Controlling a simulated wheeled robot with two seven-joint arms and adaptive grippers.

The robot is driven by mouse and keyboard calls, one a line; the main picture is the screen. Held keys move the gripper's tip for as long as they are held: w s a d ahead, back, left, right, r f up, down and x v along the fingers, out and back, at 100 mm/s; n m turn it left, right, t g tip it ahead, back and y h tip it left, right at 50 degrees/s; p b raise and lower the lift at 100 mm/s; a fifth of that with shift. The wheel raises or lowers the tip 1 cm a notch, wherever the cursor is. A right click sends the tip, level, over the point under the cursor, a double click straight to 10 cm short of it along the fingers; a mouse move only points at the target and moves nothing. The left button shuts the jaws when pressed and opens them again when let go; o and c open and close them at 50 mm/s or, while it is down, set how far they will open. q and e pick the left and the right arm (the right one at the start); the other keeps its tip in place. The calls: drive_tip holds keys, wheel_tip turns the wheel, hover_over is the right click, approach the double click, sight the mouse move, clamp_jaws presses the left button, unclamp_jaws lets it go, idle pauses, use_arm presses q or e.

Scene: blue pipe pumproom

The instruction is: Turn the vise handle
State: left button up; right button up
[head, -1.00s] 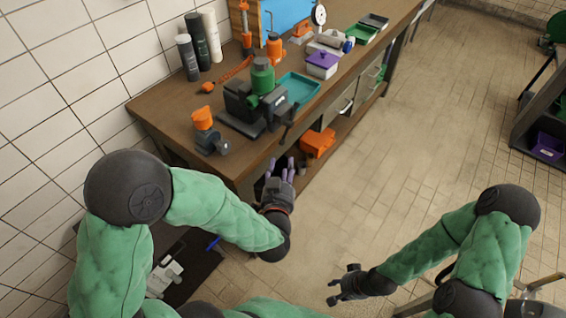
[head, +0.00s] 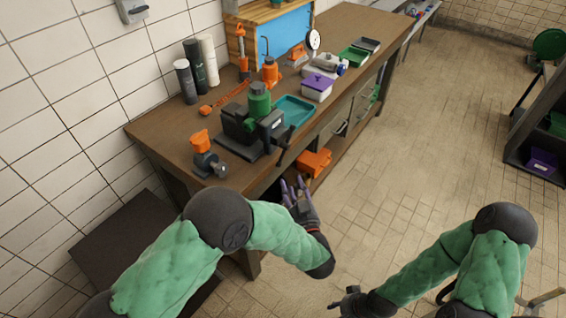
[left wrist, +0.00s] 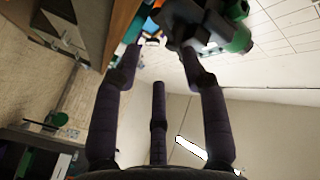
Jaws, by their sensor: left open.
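The dark grey vise (head: 238,128) is on the wooden workbench near its front edge, with a green bottle-like object (head: 259,103) at its jaws. Its dark handle (head: 284,151) hangs at the front side. My left gripper (head: 295,188) is open and empty, in front of the bench edge and below the handle in the picture, apart from it. In the left wrist view my spread fingers (left wrist: 158,85) point toward the vise (left wrist: 195,22), which is cut off at the top; the handle is hard to make out. My right gripper (head: 350,300) hangs low over the floor, away from the bench.
The workbench (head: 165,125) also holds an orange-topped tool (head: 205,150), a teal tray (head: 297,109) and a purple-lidded box (head: 318,88). An orange bin (head: 313,163) sits on the lower shelf near my left gripper. The floor (head: 400,150) right of the bench is clear.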

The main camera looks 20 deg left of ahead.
sight(283, 145)
use_arm(q)
drive_tip(key=b+x, duration=0.3)
drive_tip(key=x, duration=0.7)
drive_tip(key=shift+w+a, duration=0.25)
clamp_jaws()
